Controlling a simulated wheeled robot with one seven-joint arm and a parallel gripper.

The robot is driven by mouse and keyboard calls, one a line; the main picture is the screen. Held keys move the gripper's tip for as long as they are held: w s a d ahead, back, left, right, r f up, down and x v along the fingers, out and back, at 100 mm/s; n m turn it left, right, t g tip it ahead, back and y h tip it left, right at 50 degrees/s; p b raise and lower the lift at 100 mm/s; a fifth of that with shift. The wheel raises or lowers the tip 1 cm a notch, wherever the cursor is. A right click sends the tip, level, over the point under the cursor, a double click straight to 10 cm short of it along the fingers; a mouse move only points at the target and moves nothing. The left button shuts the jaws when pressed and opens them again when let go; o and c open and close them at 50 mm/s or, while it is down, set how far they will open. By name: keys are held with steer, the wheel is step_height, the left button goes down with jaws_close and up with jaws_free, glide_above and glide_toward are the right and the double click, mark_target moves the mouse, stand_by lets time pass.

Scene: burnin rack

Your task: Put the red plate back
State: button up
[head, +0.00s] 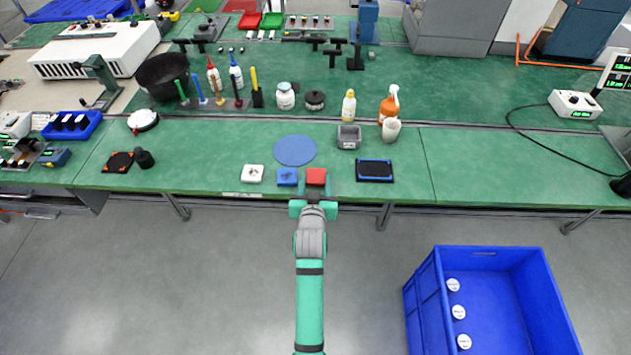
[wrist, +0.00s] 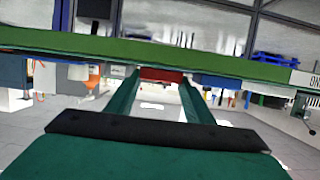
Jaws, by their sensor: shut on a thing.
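The red plate (head: 316,176) is a small square block at the front edge of the green bench (head: 220,160), just right of a blue plate (head: 287,177) and a white plate (head: 252,173). My gripper (head: 315,188) reaches it from the front and is shut on it. In the wrist view, the red plate (wrist: 162,75) shows between the far ends of my two fingers (wrist: 163,82). The blue plate (wrist: 215,82) is beside it there. I cannot tell whether the red plate touches the bench or is slightly raised.
A round blue mat (head: 295,151) lies behind the plates. A grey bin (head: 349,137) and a dark blue-rimmed tray (head: 374,170) are to the right. Bottles and tools stand farther back. A big blue crate (head: 497,252) stands on the floor at right. The bench right of the tray is clear.

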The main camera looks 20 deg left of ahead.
steer(key=o, duration=1)
steer(key=shift+f, duration=0.1)
steer(key=shift+s+r, duration=0.2)
steer(key=shift+s, duration=0.05)
steer(key=v, duration=1.2)
steer(key=s+d+f+m+h, duration=0.1)
steer(key=s+d+f, duration=0.2)
steer(key=s+d, duration=0.35)
steer(key=s+d+f+h, duration=0.1)
steer(key=s+d+f, duration=0.25)
steer(key=s, duration=0.55)
steer(key=s+d+r, duration=0.1)
steer(key=s+d, duration=0.1)
steer(key=s, duration=0.4)
steer(key=s+d+r+m+t+h, duration=0.1)
steer(key=s+d+r, duration=0.1)
steer(key=s, duration=0.3)
steer(key=s+d+r+m+h, duration=0.1)
steer(key=s+d+r, duration=0.1)
steer(key=s, duration=0.4)
steer(key=shift+s+d, duration=0.25)
steer(key=shift+s, duration=0.05)
